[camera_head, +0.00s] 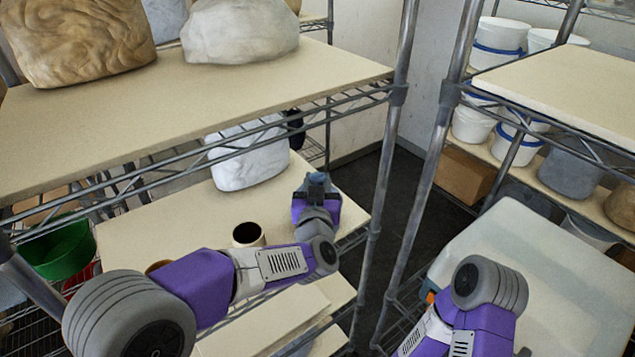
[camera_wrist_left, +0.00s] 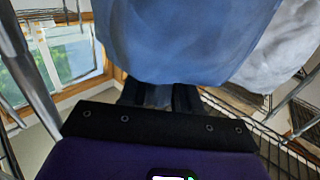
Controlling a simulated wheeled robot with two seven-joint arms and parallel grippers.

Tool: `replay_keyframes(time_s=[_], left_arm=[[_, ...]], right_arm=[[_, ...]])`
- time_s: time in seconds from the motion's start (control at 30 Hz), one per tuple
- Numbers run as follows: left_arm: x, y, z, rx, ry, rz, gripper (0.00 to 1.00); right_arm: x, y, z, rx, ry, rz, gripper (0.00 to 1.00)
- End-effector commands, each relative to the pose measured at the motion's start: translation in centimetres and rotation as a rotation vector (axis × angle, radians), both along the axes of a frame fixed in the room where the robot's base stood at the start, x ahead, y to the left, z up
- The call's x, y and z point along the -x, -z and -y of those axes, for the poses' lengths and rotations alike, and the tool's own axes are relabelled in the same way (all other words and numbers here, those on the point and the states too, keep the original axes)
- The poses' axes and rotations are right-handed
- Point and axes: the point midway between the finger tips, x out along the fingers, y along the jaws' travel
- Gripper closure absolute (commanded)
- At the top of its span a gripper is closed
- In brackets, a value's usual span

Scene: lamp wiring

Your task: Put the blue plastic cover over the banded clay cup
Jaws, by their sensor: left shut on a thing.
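My left gripper (camera_head: 318,183) is over the right part of the lower shelf board, beyond my forearm. It is shut on the blue plastic cover (camera_head: 316,190), of which only a small blue-grey part shows in the head view. In the left wrist view the cover (camera_wrist_left: 185,40) fills the upper middle, hanging beyond the fingers. A cream cup (camera_head: 248,241) with a dark inside stands upright and uncovered on the board, left of the gripper. My forearm hides its lower part, and I cannot make out bands on it. My right gripper is out of view.
A brownish round rim (camera_head: 158,266) shows partly behind my left arm. A white wrapped lump (camera_head: 250,165) stands at the back of the lower board (camera_head: 185,213). The upper shelf (camera_head: 190,100) and a metal post (camera_head: 385,190) border the space. A green bowl (camera_head: 62,250) is at left.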

Motion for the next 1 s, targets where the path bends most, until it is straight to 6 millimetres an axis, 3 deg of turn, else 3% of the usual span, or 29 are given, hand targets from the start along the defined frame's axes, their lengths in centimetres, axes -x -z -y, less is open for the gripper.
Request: replay_keyframes(time_s=[0.03, 0.2, 0.57, 1.0], left_arm=[[0.0, 0.1, 0.0, 0.0, 0.0, 0.0, 0.65], [0.0, 0.0, 0.0, 0.0, 0.0, 0.0, 0.39], [0.5, 0.0, 0.0, 0.001, 0.0, 0.0, 0.38], [6.9, 0.0, -0.2, 0.001, 0.002, 0.0, 0.38]], right_arm=[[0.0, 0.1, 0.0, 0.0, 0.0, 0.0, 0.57], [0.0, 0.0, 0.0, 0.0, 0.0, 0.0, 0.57], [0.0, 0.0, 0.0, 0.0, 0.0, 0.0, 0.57], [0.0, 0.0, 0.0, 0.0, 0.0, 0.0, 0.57]])
